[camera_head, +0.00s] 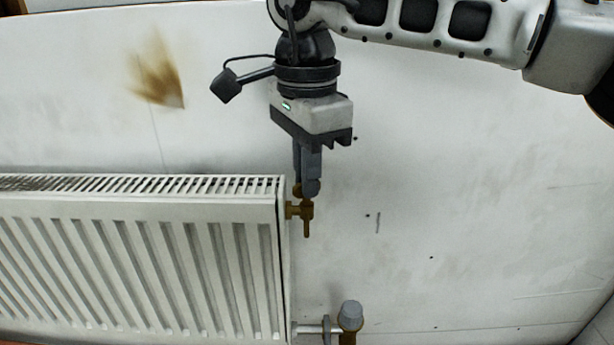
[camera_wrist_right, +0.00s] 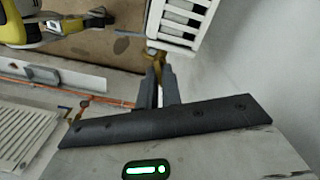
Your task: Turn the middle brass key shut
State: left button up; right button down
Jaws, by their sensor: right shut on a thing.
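A brass key (camera_head: 306,213) sticks out from the upper right end of the white radiator (camera_head: 140,255) in the head view. My right gripper (camera_head: 307,190) comes down on it from above, its grey fingers shut on the key's upper part. The key's lower end shows below the fingertips. In the right wrist view the brass key (camera_wrist_right: 156,60) shows between and beyond the fingertips (camera_wrist_right: 159,78), beside the white radiator's end (camera_wrist_right: 182,22). The exact angle of the key's handle is partly hidden by the fingers. My left gripper is not in view.
A valve with a grey cap (camera_head: 350,315) stands at the radiator's lower right. The wall to the right is clear. The wrist view shows another radiator (camera_wrist_right: 28,135), another brass fitting (camera_wrist_right: 80,108), copper pipe (camera_wrist_right: 50,90) and a yellow and black object (camera_wrist_right: 30,25).

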jog(key=shift+m, duration=0.9)
jog(key=shift+m+b, duration=0.45)
jog(key=shift+m, duration=1.45)
jog(key=shift+r, duration=0.1)
jog(key=c, duration=1.9)
grip_release()
